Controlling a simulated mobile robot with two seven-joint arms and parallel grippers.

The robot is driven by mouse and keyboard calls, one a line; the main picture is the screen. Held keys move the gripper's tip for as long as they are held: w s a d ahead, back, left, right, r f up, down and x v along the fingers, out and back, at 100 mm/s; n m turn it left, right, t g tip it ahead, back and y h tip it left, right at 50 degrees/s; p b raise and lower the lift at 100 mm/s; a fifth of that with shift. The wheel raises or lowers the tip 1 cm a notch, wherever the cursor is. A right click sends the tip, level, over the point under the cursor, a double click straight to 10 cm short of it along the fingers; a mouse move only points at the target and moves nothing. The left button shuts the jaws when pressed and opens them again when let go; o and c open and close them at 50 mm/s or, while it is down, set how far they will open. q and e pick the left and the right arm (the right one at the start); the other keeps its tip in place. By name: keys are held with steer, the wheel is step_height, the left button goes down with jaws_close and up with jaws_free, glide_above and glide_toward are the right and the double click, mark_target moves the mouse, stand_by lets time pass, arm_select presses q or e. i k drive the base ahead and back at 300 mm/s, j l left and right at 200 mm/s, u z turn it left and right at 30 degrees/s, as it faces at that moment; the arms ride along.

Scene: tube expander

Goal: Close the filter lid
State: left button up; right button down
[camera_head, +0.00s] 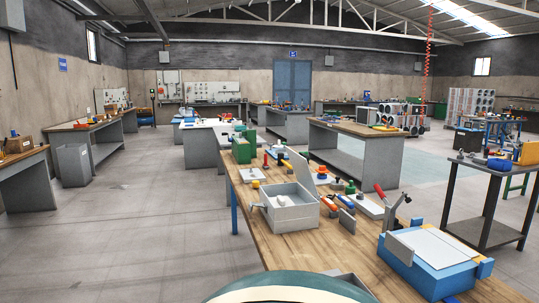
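A light grey box (294,215), which looks like the filter housing, stands on the long wooden bench (262,236). Its top is open and its inside shows. A grey panel, which looks like its lid (303,172), stands raised at the back right edge of the box. A small grey part (258,205) sticks out at the left side of the box. A small round piece (281,200) shows in the opening. I see neither of my grippers in this view.
A blue box with a white top (436,250) stands at the bench's right, with a red-handled clamp (381,194) behind it. A green box (243,148) stands farther back.

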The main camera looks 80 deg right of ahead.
mark_target(300, 165)
steer(key=i+l+z, duration=0.15)
steer(key=i+z, duration=0.15)
steer(key=z, duration=0.15)
steer(key=i+z, duration=0.3)
steer(key=z, duration=0.2)
steer(key=i+j+z, duration=0.1)
steer(key=i+z, duration=0.35)
steer(key=k, duration=0.1)
